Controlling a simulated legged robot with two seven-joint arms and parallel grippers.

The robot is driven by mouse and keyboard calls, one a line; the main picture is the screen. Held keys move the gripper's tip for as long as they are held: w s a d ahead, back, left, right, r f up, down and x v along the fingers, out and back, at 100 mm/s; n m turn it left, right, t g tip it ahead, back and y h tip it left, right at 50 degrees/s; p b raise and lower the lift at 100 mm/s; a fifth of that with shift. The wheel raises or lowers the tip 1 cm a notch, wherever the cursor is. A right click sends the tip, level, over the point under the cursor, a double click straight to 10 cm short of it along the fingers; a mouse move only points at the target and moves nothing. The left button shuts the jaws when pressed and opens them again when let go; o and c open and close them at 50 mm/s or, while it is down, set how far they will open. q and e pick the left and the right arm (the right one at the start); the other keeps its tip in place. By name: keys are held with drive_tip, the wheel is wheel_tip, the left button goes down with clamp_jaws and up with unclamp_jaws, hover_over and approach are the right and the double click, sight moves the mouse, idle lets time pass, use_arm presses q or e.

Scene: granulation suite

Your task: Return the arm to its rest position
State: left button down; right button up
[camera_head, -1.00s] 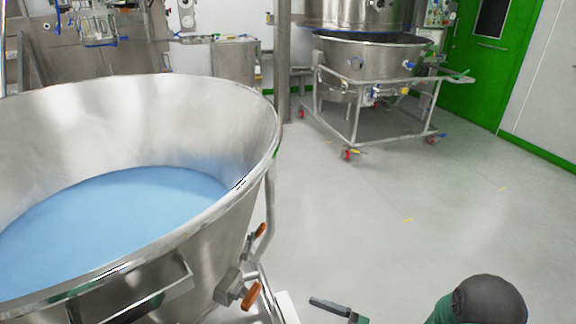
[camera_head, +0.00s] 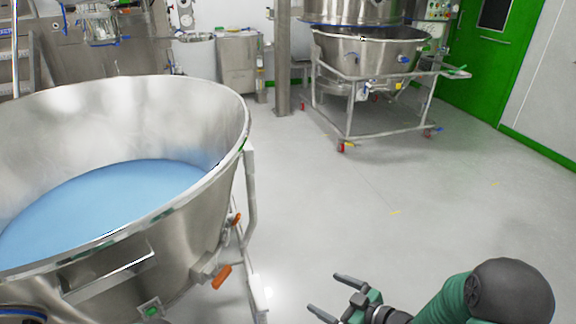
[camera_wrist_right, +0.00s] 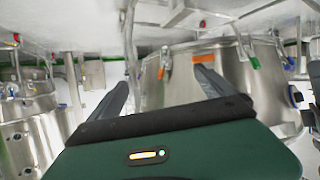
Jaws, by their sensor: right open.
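My right gripper (camera_head: 332,294) is at the bottom of the head view, right of the large steel bowl. Its two dark fingers are apart with nothing between them. The fingers also show spread and empty in the right wrist view (camera_wrist_right: 165,82). My green and black right arm comes in from the lower right. The gripper is apart from the bowl and its frame, over the grey floor. My left gripper is not in view.
The steel bowl (camera_head: 215,105) holding blue material (camera_head: 110,205) fills the left, with orange-handled fittings (camera_head: 222,277) on its side. A wheeled vessel (camera_head: 365,60) stands at the back near a green door (camera_head: 487,65). The floor (camera_head: 400,185) between is clear.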

drive_tip(key=s+d+r+m+g+h+p, duration=0.1)
drive_tip(key=d+r+m+h+p, duration=0.1)
drive_tip(key=d+r+h+p, duration=0.4)
drive_tip(key=s+d+r+m+h+p, duration=0.1)
drive_tip(key=d+r+m+h+p, duration=0.15)
drive_tip(key=r+p, duration=0.75)
use_arm(q)
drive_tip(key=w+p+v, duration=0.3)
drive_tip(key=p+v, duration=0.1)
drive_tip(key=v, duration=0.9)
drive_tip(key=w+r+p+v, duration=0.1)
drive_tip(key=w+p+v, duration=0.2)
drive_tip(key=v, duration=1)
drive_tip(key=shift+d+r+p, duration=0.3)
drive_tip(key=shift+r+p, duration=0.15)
drive_tip(key=shift+p, duration=0.65)
use_arm(e)
drive_tip(key=s+r+m+g+h, duration=0.1)
drive_tip(key=s+r+m+g, duration=0.5)
drive_tip(key=s+r, duration=0.6)
drive_tip(key=s, duration=0.4)
drive_tip(key=shift+d+r, duration=0.35)
drive_tip(key=shift+r, duration=0.05)
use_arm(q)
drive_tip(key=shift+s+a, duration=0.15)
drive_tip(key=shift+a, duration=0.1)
use_arm(e)
drive_tip(key=shift+s+a+r+h, duration=0.1)
drive_tip(key=shift+s+a+h, duration=0.1)
drive_tip(key=shift+a+h, duration=0.05)
